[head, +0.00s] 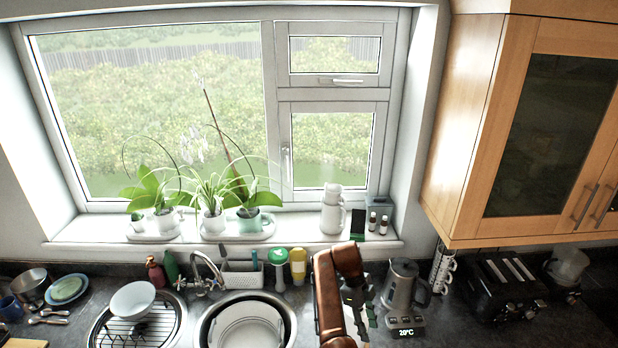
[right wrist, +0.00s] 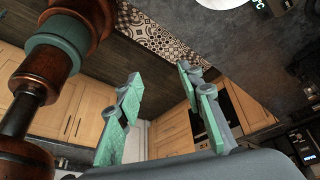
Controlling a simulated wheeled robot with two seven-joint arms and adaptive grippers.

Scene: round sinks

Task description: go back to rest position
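My right arm (head: 338,285) reaches up from the bottom edge of the head view, in front of the counter between the round sink and the kettle. My right gripper (head: 357,300) is mostly behind that arm link in this view. In the right wrist view, the two green-padded fingers of my right gripper (right wrist: 160,85) stand well apart with nothing held between them. My left gripper is in neither view.
A steel kettle (head: 402,285) stands close right of my right gripper, with a black toaster (head: 503,290) farther right. A sink (head: 283,303) holding white plates lies to the left. A wooden wall cabinet (head: 480,120) hangs at upper right.

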